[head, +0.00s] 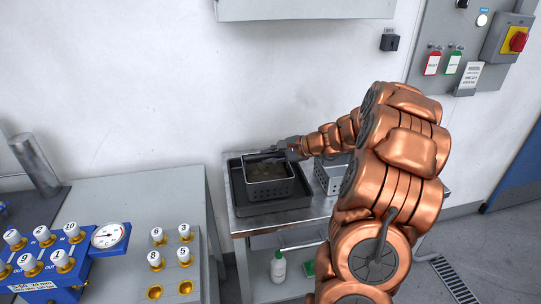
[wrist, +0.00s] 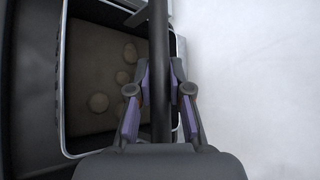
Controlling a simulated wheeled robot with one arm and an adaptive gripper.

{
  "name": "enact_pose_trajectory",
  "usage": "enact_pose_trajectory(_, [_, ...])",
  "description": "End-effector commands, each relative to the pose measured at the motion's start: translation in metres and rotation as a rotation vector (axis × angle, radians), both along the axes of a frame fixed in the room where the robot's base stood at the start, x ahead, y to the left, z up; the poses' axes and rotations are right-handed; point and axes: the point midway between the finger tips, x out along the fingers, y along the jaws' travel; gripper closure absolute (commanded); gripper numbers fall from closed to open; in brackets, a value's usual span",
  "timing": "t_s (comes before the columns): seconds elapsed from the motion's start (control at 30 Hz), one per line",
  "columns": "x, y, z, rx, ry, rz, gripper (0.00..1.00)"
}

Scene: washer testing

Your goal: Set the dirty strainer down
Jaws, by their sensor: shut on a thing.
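The dirty strainer (head: 270,188) is a dark metal basket with a perforated front and brownish contents. In the head view it is in or just over a black tray (head: 301,198) at the left of the metal table; I cannot tell whether it touches the tray's bottom. My gripper (head: 291,149) is at its back right edge. In the wrist view the fingers of my gripper (wrist: 160,88) are closed on a dark bar, the strainer's handle. The strainer (wrist: 85,70) shows a brown bottom with several round lumps.
A lighter perforated basket (head: 328,178) stands right of the black tray on the metal table (head: 233,222), partly behind my arm. A grey bench (head: 110,195) with a blue gauge block (head: 75,250) is at left. A white bottle (head: 278,266) stands on the lower shelf.

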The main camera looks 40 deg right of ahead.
Motion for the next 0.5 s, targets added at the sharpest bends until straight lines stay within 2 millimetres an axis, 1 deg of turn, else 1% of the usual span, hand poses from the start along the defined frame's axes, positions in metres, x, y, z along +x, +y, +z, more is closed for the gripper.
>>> enact_pose_trajectory(0.23, [0.0002, -0.0002, -0.0015, 0.001, -0.002, 0.000, 1.00])
enact_pose_trajectory(0.27, [0.0000, -0.0002, -0.0015, 0.001, -0.001, 0.000, 0.79])
enact_pose_trajectory(0.4, [-0.0002, -0.0001, -0.0011, 0.001, -0.001, 0.000, 0.65])
enact_pose_trajectory(0.5, [-0.0002, -0.0001, -0.0011, 0.001, -0.001, 0.000, 0.56])
